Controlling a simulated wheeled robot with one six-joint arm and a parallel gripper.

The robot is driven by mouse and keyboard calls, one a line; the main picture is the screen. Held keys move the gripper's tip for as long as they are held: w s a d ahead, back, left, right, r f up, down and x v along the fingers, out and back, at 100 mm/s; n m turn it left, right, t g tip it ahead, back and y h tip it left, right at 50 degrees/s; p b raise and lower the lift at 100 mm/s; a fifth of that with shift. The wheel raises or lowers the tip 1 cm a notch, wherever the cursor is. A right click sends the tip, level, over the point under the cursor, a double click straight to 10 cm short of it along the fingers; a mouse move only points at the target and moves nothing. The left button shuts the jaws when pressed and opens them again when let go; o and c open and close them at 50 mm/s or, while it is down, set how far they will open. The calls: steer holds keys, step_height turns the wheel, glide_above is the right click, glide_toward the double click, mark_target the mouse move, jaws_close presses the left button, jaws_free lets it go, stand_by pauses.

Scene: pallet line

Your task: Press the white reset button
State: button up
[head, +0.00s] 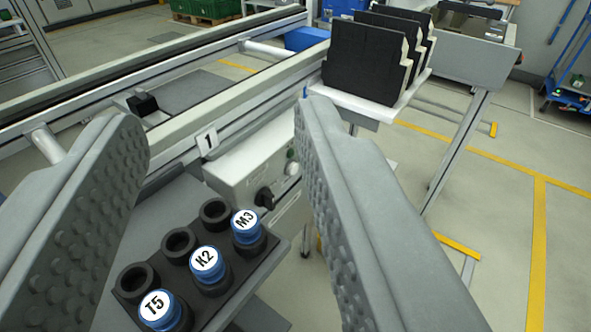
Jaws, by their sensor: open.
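A pale control box (245,165) is fixed to the side of the conveyor frame, below a tag marked 1. Its right-hand face carries a small white button (292,169), with a small green one (291,154) just above it. A black rotary knob (265,197) sits lower left of the white button. My gripper (213,112) is open and empty, one finger on each side of the picture. The box shows between the fingers. The white button lies just left of the right finger in the picture and is apart from it.
A black rack (237,288) below the box holds blue-capped pieces marked T5 (158,306), K2 (207,262) and M3 (246,224), beside empty sockets. A white tray (370,107) with black blocks stands behind the right finger. Open floor lies right.

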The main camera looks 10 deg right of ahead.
jaws_close()
stand_by(1.5)
